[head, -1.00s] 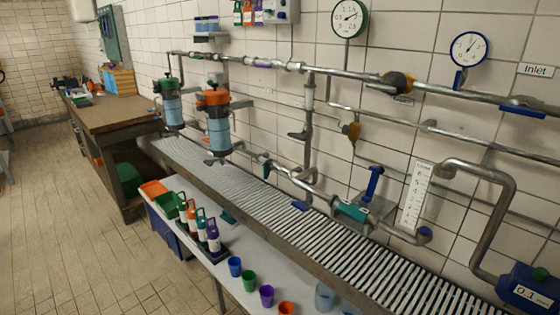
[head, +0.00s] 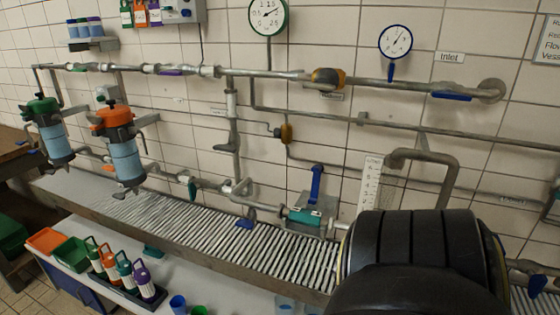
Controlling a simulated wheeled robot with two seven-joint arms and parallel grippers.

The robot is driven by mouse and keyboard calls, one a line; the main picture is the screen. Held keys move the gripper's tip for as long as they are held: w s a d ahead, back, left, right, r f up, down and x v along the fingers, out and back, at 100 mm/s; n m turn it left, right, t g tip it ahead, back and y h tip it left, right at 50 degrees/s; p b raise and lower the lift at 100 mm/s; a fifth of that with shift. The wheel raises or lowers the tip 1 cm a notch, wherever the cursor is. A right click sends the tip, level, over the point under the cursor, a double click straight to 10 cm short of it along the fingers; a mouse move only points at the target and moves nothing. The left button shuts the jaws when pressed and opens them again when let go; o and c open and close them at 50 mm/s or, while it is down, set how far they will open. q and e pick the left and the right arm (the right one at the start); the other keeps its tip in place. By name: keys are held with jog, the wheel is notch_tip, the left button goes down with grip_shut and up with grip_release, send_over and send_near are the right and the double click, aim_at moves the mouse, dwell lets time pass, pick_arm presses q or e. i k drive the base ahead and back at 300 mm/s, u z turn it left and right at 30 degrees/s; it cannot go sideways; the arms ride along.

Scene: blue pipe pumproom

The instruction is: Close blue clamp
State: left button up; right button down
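An upright blue lever (head: 316,183) stands on a grey metal plate right of the middle in the head view. It looks like the blue clamp's handle. A teal fitting (head: 304,216) on the lower pipe sits just below the lever. Whether the clamp's jaws hold the fitting is too small to tell. A dark, ribbed link of my own arm fills the lower right, to the right of the lever and apart from it in the picture. Neither of my grippers is in view.
A slatted metal grating (head: 195,225) runs below the pipes. Two filter housings, with a green top (head: 42,105) and an orange top (head: 110,120), stand at left. A bent grey pipe (head: 425,155) and a white scale (head: 370,185) are right of the lever. Bottles (head: 143,280) stand at front left.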

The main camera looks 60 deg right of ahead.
aim_at(317, 170)
jog(key=i, duration=1.55)
jog(key=z, duration=1.7)
